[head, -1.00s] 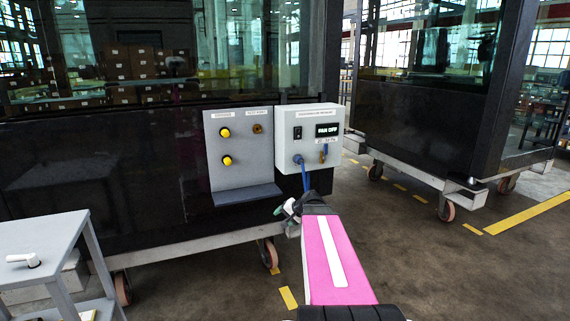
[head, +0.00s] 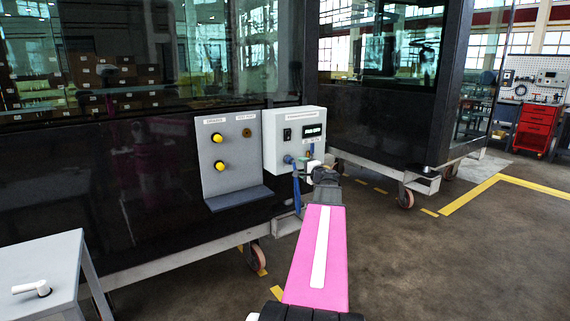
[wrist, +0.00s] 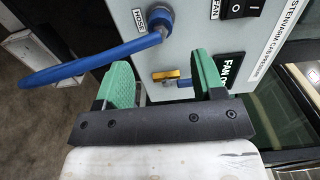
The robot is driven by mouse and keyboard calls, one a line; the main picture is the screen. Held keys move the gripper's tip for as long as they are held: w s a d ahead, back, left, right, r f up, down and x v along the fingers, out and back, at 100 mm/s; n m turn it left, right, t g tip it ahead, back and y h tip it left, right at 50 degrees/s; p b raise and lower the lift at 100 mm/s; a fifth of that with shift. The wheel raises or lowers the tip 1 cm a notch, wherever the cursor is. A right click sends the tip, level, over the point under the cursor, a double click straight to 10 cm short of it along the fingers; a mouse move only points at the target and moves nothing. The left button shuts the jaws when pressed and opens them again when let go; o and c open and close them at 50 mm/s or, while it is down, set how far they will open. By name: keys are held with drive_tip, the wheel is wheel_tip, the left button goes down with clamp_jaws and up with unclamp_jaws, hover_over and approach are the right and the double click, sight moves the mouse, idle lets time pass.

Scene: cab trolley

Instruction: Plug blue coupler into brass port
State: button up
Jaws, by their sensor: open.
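The brass port (head: 247,133) is a small round fitting at the top right of the grey panel, under a TEST PORT label. A blue hose (head: 296,186) hangs from the white control box beside it; it also shows in the wrist view (wrist: 85,62), joined to a HOSE fitting. A small blue part (wrist: 185,83), perhaps the blue coupler, shows on the box face with a brass piece (wrist: 165,74) beside it. My gripper (head: 312,168) is open at the box's lower right. Its green fingers (wrist: 165,85) appear either side of the brass piece; contact cannot be told.
The grey panel (head: 230,175) has two yellow knobs and a ledge at its bottom. The white control box (head: 275,150) adjoins it. A grey table (head: 60,260) with a white handle stands at the left. The floor at the right is clear, with a red cabinet (head: 538,128) far back.

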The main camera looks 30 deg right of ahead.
sight(294, 162)
idle(0.4)
drive_tip(key=shift+w+a, duration=0.2)
drive_tip(key=shift+w, duration=2.05)
drive_tip(key=shift+w+a, duration=0.15)
drive_tip(key=shift+w, duration=2.1)
clamp_jaws()
drive_tip(key=shift+s, duration=0.15)
drive_tip(key=shift+s+d, duration=0.2)
drive_tip(key=shift+s, duration=2.65)
